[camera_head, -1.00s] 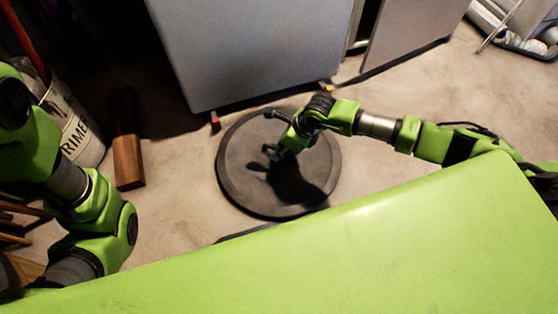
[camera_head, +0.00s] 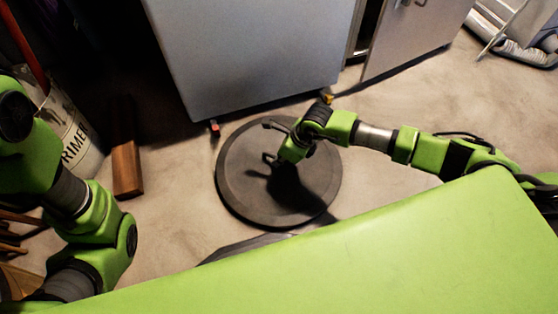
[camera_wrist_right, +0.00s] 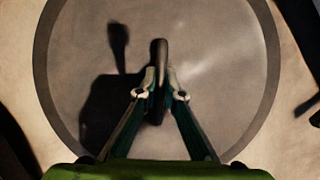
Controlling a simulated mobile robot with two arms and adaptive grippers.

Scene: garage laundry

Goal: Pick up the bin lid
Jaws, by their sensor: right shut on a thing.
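The bin lid (camera_head: 245,185) is a dark round disc on the concrete floor in the middle of the head view. In the right wrist view the lid (camera_wrist_right: 225,75) fills most of the picture, with an upright handle (camera_wrist_right: 160,52) at its middle. My right gripper (camera_head: 270,157) is over the lid, and in the right wrist view its fingers (camera_wrist_right: 160,85) are on both sides of the handle, shut on it. In the head view the gripper and its shadow hide part of the lid. My left arm shows at the left edge, but its gripper is out of view.
A grey cabinet (camera_head: 250,55) stands just behind the lid. A paint bucket (camera_head: 75,140) and a wooden block (camera_head: 126,165) are at the left. A silver duct (camera_head: 525,50) lies at the far right. Bare floor (camera_head: 395,100) lies right of the lid.

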